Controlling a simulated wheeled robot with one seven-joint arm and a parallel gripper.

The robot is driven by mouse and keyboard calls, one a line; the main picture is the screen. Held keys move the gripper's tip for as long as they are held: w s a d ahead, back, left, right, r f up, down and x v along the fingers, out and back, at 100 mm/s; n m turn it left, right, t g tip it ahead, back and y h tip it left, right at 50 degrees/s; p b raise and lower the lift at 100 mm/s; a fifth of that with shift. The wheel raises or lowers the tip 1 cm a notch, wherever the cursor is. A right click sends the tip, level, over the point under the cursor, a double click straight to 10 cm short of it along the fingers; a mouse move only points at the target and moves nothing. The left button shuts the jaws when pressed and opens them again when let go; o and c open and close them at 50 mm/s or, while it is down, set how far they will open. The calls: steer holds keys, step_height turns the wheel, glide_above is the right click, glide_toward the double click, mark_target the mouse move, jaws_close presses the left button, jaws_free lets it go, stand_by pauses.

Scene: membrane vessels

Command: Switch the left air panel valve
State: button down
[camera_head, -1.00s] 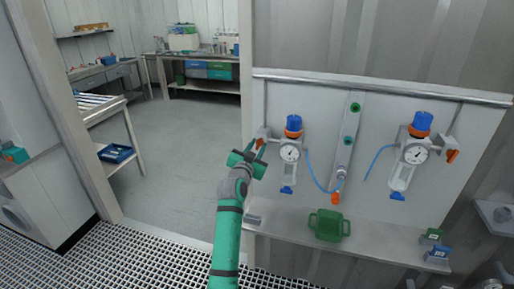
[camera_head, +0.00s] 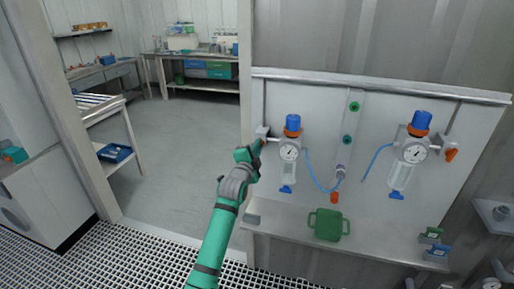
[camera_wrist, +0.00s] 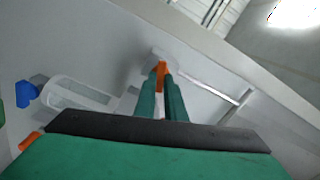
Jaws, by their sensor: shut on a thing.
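The air panel (camera_head: 375,115) is a pale board with two gauge units. The left unit (camera_head: 291,150) has a blue knob, an orange ring and a round gauge. Its valve (camera_head: 263,131) sits at the left side of the unit. My gripper (camera_head: 261,143) is at this valve and hides its handle in the head view. In the wrist view my gripper (camera_wrist: 162,85) is shut on the orange valve handle (camera_wrist: 162,70), which shows between the fingertips. The right unit (camera_head: 412,150) has its own orange valve handle (camera_head: 451,155), apart from my gripper.
A shelf (camera_head: 375,237) juts out below the panel and bears a green container (camera_head: 329,225) and small blue and green items. A door post (camera_head: 246,60) stands just left of the panel. Blue hose (camera_head: 319,180) hangs right of the left unit.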

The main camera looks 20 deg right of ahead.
steer(key=shift+d+f+m, duration=0.1)
steer(key=shift+m, duration=1.8)
steer(key=c, duration=1.8)
jaws_free()
steer(key=v, duration=1.1)
steer(key=shift+w, duration=0.1)
